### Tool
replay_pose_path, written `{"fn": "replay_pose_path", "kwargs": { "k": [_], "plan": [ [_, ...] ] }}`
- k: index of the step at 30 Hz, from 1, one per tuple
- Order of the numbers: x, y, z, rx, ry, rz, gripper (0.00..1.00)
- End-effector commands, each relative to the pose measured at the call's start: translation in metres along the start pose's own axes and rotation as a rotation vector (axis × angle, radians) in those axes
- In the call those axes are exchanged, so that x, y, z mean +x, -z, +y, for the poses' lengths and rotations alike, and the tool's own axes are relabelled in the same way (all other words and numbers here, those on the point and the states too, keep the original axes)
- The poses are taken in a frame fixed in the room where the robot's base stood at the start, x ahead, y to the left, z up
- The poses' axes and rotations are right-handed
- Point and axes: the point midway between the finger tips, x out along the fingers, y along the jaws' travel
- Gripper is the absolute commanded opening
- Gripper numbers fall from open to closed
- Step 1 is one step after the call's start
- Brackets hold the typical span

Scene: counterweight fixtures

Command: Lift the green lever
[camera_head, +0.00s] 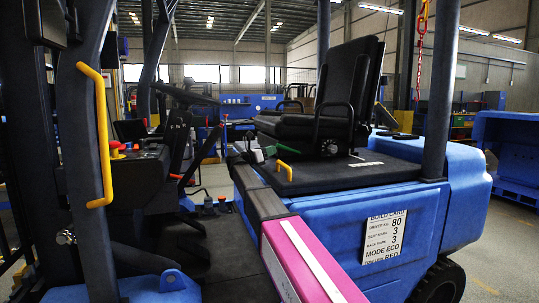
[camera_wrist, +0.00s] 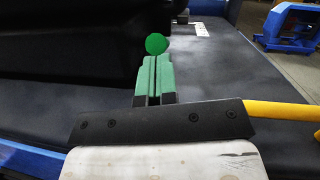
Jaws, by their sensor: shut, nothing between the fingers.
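In the wrist view, the green round knob (camera_wrist: 156,44) of the lever stands just beyond the tips of my gripper (camera_wrist: 153,62). The two green fingers are shut side by side with nothing between them. The knob lines up with the fingers and shows above their tips; whether they touch it cannot be told. The lever's shaft is hidden behind the fingers. In the head view, a small green patch (camera_head: 257,156) shows beside the seat's front; it is too small to tell finger from knob.
The black seat (camera_head: 318,112) stands on a dark deck over the blue body (camera_head: 345,225). A yellow bar (camera_wrist: 278,111) is right of my gripper, and a yellow handle (camera_head: 284,170) is on the deck. A yellow grab rail (camera_head: 103,130) is at left. A build card (camera_head: 384,237) is on the side.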

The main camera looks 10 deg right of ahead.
Motion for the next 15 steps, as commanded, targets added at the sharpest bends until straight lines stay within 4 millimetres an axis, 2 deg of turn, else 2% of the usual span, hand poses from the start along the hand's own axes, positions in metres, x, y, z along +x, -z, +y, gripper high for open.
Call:
{"fn": "replay_pose_path", "kwargs": {
  "k": [8, 15],
  "plan": [
    [0.001, -0.003, 0.0, 0.003, -0.001, 0.012, 0.0],
    [0.011, -0.023, -0.004, 0.023, -0.018, 0.14, 0.0]
  ]
}}
